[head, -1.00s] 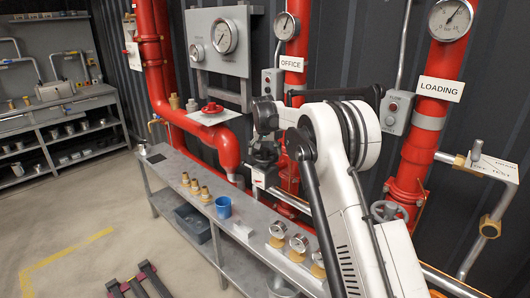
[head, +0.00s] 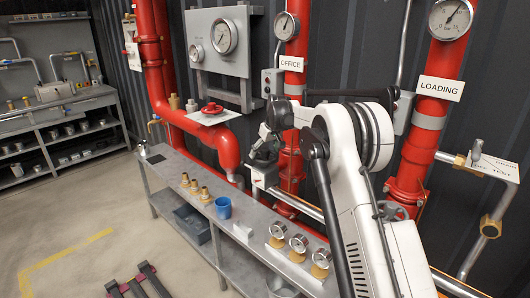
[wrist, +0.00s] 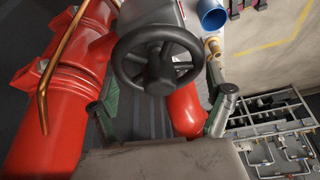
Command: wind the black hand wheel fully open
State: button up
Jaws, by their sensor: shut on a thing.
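The black hand wheel (wrist: 160,68) faces the wrist camera, with a round rim, several spokes and a central hub. It sits in front of a grey housing (wrist: 150,12). My gripper (wrist: 166,92) spans the wheel, with one green-and-grey finger at the left of the rim and one at the right; it is shut on the wheel. The wheel is hidden or too dark to make out there.
Red pipes run close on both sides. A bench (head: 180,163) below carries a blue cup (head: 223,208), brass fittings (head: 195,187) and several gauges (head: 299,243). A red wheel (head: 211,108) lies on a small shelf. The floor at left is largely clear.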

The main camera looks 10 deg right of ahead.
jog(key=shift+d, duration=0.15)
jog(key=n+y, duration=0.1)
jog(key=n, duration=0.2)
jog(key=shift+n+g, duration=0.4)
jog(key=n+g+y+p, duration=0.1)
jog(key=n, duration=0.3)
jog(key=shift+p, duration=0.3)
jog(key=o, duration=1.3)
jog(key=shift+w+d, duration=0.1)
jog(key=shift+f, duration=0.1)
